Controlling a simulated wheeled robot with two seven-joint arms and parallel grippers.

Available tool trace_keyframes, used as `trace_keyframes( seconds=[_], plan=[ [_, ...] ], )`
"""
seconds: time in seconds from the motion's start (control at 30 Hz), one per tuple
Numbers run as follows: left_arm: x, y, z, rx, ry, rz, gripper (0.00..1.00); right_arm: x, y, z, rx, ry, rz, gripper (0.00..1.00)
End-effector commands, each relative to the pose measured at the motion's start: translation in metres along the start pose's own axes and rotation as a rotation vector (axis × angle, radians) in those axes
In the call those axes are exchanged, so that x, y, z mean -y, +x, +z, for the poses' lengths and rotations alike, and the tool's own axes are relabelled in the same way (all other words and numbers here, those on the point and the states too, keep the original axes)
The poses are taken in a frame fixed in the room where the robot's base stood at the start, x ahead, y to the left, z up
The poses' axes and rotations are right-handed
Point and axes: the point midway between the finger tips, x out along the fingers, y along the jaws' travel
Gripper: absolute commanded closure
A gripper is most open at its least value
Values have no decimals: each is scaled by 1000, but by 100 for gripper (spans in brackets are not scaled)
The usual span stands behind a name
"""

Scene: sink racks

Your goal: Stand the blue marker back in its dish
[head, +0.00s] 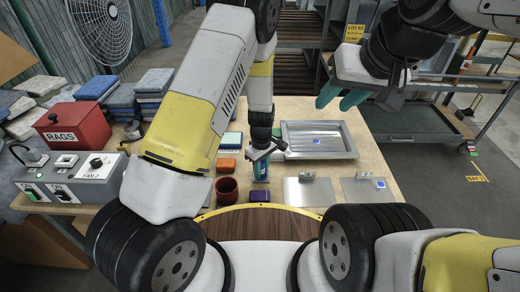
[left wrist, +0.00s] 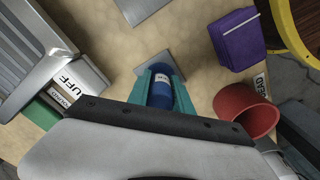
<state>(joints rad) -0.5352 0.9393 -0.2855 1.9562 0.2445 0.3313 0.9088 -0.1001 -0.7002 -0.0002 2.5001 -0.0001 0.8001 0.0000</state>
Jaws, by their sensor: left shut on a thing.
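My left gripper (head: 261,168) is shut on the blue marker, a short blue cylinder with a white label, which also shows in the left wrist view (left wrist: 160,92) between the teal fingers. The marker looks upright in the head view, above or at the table; I cannot tell if it touches. A small grey square (left wrist: 152,64) lies just beyond it in the left wrist view. A dark red round cup (head: 227,189) stands to the left, apart from the marker. I cannot tell which thing is the dish. My right gripper (head: 341,98) hangs open and empty above the table's back right.
A purple box (head: 259,196) sits just in front of the marker. A silver tray (head: 345,150) lies behind right, with grey plates (head: 297,198) in front of it. Orange and teal blocks lie left. A red RAGS box (head: 72,130) and a control box (head: 70,182) stand far left.

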Motion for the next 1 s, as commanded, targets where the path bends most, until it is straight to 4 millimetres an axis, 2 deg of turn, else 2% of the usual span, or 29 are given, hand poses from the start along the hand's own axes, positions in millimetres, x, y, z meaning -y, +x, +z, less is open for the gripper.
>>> trace_keyframes(
  seconds=[0.03,0.07,0.13,0.17,0.47,0.57,0.67,1.0],
  plan=[
    [0,2,0,1,0,-1,100,0,0,0,0,0,0,64],
    [0,2,0,0,0,-1,68,0,0,0,0,0,0,64],
    [0,1,0,0,0,0,54,0,0,0,0,0,0,64],
    [0,1,0,0,0,0,52,0,0,0,0,0,0,64],
    [0,0,0,0,0,0,52,0,0,0,0,0,0,64],
    [-1,-6,0,-1,0,2,52,0,0,0,0,0,0,64],
    [-1,-21,-1,-2,0,3,52,0,0,0,0,0,0,64],
    [-1,-92,0,-1,1,4,52,0,0,0,0,0,0,64]
  ],
)
